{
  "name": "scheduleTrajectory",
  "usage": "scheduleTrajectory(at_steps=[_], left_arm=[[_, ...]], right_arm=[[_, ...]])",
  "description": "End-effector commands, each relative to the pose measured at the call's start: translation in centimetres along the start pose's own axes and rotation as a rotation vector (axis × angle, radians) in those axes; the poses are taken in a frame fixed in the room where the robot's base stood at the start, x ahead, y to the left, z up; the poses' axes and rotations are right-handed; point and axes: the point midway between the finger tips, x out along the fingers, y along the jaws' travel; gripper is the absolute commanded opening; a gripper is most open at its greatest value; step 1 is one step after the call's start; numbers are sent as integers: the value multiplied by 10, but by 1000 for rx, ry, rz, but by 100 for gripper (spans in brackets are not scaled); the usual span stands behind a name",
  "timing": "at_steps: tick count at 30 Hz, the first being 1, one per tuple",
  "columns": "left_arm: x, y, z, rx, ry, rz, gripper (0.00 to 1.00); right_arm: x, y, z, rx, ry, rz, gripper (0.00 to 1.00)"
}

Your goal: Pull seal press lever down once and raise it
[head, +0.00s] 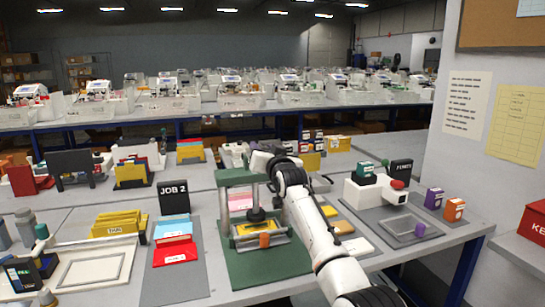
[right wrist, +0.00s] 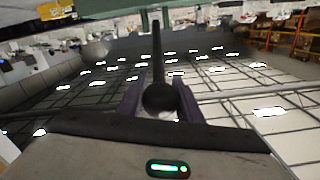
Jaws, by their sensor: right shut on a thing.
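The seal press (head: 232,178) stands on a green base in the middle of the table. It has a green top beam, pale posts and a dark round stamp head (head: 256,214) above a yellow piece in a holder. My right arm reaches up from the lower right, and its gripper (head: 262,160) is at the top of the press, hiding most of the lever in the head view. In the right wrist view the lever (right wrist: 156,50) is a dark rod with a round black knob (right wrist: 160,97). My right gripper's fingers (right wrist: 160,100) are shut on the knob. My left gripper is not in view.
Left of the press is a grey mat with a JOB 2 sign (head: 174,196) and red and blue folders (head: 175,245). Right is a white machine (head: 375,192) with a red knob, plus purple and orange boxes (head: 454,210). A red box (head: 535,230) sits at the right edge.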

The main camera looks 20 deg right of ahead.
Motion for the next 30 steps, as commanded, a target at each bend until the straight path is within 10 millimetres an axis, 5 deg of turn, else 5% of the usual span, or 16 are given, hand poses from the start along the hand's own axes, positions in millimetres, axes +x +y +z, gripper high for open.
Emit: scheduleTrajectory(at_steps=[30], left_arm=[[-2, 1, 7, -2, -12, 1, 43]], right_arm=[[1, 0, 4, 2, -10, 0, 0]])
